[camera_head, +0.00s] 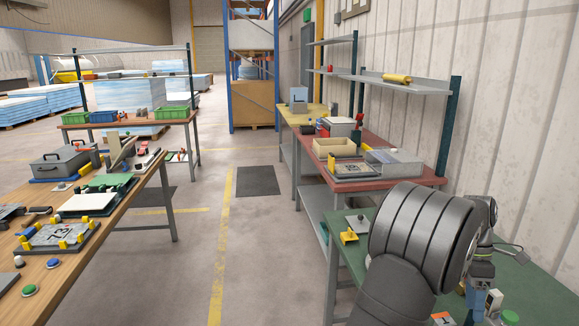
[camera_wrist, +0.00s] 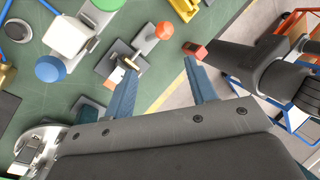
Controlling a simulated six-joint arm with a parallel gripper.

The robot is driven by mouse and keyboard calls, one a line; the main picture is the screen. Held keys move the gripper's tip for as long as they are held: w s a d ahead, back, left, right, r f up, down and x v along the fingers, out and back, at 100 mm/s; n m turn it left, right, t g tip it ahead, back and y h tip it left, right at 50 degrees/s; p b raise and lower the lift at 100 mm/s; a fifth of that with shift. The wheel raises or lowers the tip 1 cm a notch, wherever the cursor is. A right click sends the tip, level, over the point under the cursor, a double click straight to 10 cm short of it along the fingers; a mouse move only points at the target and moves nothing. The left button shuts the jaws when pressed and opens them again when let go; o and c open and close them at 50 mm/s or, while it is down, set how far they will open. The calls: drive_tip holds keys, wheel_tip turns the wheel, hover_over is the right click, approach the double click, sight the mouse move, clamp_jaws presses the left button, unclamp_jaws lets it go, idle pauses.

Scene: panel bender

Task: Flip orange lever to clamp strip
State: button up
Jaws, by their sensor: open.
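An orange knob (camera_wrist: 164,30) sits at the end of a short metal lever in the wrist view. The lever rises from a grey base plate (camera_wrist: 112,68) on the green bench. My gripper (camera_wrist: 163,57) is open, with two blue fingers. The left fingertip overlaps the lever's base in the picture, and the right fingertip is right of the knob. The knob is beyond the gap between the tips, and nothing is seen held. Whether a finger touches the lever cannot be told. No strip can be made out. In the head view my arm hides most of this spot.
A white block with a blue knob (camera_wrist: 50,68) and a green knob lies left of the lever. A yellow part (camera_wrist: 185,8) is near the bench edge. In the head view, a yellow bracket (camera_head: 349,237) stands on the green bench, and a red bench (camera_head: 395,187) lies beyond.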

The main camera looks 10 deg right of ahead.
drive_tip(key=x, duration=1.1)
drive_tip(key=shift+s+f, duration=0.15)
drive_tip(key=shift+f, duration=0.2)
drive_tip(key=shift+r, duration=0.1)
